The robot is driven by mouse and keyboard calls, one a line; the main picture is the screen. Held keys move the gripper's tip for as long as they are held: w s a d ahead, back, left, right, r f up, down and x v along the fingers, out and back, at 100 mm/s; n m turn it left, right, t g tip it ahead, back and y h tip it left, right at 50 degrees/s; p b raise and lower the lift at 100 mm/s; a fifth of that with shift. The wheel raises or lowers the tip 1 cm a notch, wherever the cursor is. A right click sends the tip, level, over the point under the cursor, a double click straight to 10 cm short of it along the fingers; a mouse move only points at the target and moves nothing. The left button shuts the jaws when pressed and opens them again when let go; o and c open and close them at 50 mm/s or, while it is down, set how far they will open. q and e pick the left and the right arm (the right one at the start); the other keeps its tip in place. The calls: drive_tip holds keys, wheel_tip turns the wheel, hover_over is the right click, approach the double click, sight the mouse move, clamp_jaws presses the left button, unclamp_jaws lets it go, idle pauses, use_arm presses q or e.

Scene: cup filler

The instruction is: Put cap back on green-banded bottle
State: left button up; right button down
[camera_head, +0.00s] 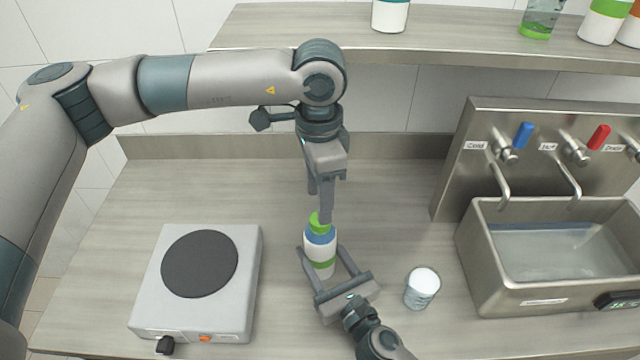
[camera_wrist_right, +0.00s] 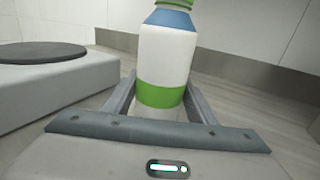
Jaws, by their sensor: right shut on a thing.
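The white bottle (camera_head: 320,260) with a green band and a blue shoulder stands upright on the counter. It also shows in the right wrist view (camera_wrist_right: 168,55). The green cap (camera_head: 318,221) is at the top of the bottle, and its lower edge shows in the right wrist view (camera_wrist_right: 175,3); whether it is fully seated I cannot tell. My right gripper (camera_head: 322,262) is shut around the bottle at the green band. My left gripper (camera_head: 319,207) points down from above at the cap, its two fingers apart, one tip beside the cap.
A hot plate (camera_head: 247,290) stands to the left, and a small white-filled cup (camera_head: 421,290) to the right. A sink (camera_head: 490,285) with taps is at far right. A shelf (camera_head: 450,42) with bottles runs along the back. Behind the hot plate the counter is clear.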

use_arm(q)
drive_tip(key=n, duration=0.5)
drive_tip(key=shift+r, duration=0.2)
drive_tip(key=n, duration=0.6)
drive_tip(key=shift+r, duration=0.2)
drive_tip(key=n, duration=0.4)
drive_tip(key=shift+r, duration=0.2)
drive_tip(key=n, duration=0.6)
drive_tip(key=shift+r, duration=0.2)
drive_tip(key=n, duration=0.6)
drive_tip(key=shift+d+r, duration=0.1)
drive_tip(key=shift+r, duration=0.1)
drive_tip(key=n, duration=0.4)
drive_tip(key=shift+r, duration=0.15)
drive_tip(key=n, duration=0.6)
drive_tip(key=shift+r, duration=0.2)
drive_tip(key=n, duration=0.4)
drive_tip(key=shift+r+n, duration=0.2)
drive_tip(key=shift+n, duration=0.2)
